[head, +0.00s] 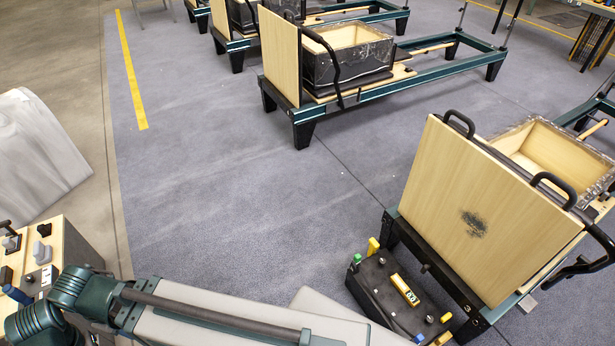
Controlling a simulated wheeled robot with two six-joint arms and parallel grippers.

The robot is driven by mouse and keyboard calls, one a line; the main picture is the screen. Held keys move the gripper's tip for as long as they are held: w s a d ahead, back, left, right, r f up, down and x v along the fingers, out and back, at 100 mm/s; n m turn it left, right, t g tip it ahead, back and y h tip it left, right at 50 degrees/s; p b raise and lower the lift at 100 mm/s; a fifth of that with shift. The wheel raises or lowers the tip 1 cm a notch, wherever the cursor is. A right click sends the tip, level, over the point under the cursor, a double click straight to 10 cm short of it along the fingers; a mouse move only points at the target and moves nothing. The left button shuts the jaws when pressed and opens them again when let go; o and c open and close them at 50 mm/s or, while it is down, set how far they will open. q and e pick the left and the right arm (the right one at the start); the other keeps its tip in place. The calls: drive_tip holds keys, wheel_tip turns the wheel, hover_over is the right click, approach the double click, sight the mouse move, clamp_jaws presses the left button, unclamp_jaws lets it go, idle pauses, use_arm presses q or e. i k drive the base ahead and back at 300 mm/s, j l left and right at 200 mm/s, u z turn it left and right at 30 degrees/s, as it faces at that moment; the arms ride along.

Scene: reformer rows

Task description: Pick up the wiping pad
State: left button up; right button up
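I cannot make out a wiping pad for certain in the head view. A black box (372,290) stands on the floor at the lower right, with small yellow, green and blue items on or in it. One yellow piece (405,290) with dark markings lies on its top. A dark smudge (474,223) marks the upright wooden board (455,190) behind the box. My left arm crosses the bottom of the view, but its gripper does not show. My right gripper does not show either.
The nearest reformer fills the right, its black handles (459,123) sticking up from the board. Another reformer (420,85) stands farther back. A wooden-sided unit (75,252) with small items is at the lower left, below a pale sloping object (35,150). The middle floor (220,190) is clear.

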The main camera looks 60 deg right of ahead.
sight(42, 254)
drive_tip(key=z, duration=2.95)
drive_tip(key=u, duration=2.95)
drive_tip(key=i+l+u, duration=0.1)
drive_tip(key=u, duration=0.65)
drive_tip(key=i+l+u, duration=0.3)
drive_tip(key=l+u, duration=0.3)
drive_tip(key=i+l+u, duration=0.1)
drive_tip(key=l+u, duration=0.15)
drive_tip(key=l, duration=0.2)
